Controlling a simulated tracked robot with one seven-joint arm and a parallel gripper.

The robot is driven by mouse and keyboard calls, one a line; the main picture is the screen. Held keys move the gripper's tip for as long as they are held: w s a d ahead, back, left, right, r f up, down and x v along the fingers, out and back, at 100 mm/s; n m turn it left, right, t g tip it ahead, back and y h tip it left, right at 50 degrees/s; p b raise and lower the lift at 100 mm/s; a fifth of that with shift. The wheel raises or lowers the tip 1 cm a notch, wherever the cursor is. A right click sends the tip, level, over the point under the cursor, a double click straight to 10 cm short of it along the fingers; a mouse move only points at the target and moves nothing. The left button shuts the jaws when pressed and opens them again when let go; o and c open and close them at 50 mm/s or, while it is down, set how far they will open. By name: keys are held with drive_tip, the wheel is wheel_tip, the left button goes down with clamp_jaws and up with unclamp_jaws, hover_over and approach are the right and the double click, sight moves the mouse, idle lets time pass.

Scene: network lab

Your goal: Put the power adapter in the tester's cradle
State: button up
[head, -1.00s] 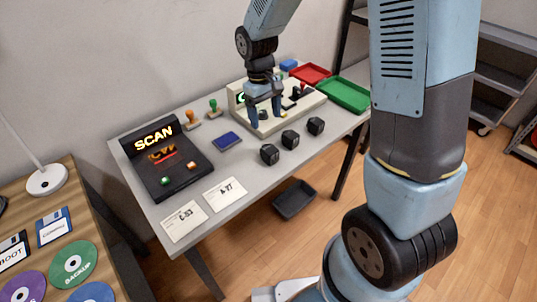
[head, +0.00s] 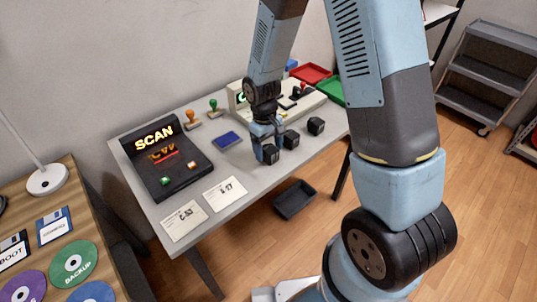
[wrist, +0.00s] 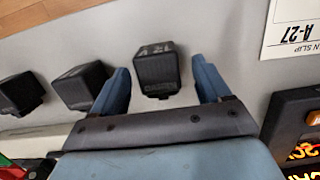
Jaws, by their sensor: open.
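Several black power adapters stand in a row on the grey table. The nearest adapter (head: 270,154) is under my gripper (head: 266,150); in the wrist view this adapter (wrist: 157,70) lies between my open fingers, with gaps on both sides. A second adapter (head: 291,139) and a third adapter (head: 316,126) stand to its right in the head view. They also show at the left of the wrist view. The white tester (head: 236,98) stands at the back of the table. My arm hides part of it, and I cannot make out its cradle clearly.
A scanner console (head: 160,160) and paper slips (head: 225,193) lie on the left. A blue pad (head: 227,140) and two stamps (head: 191,118) are behind. A red tray (head: 312,74) and a green tray (head: 331,90) are at the back right.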

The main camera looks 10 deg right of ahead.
drive_tip(key=shift+s+f, duration=0.1)
drive_tip(key=shift+f, duration=0.45)
drive_tip(key=shift+c, duration=0.2)
drive_tip(key=c, duration=1.2)
drive_tip(key=shift+r, duration=0.15)
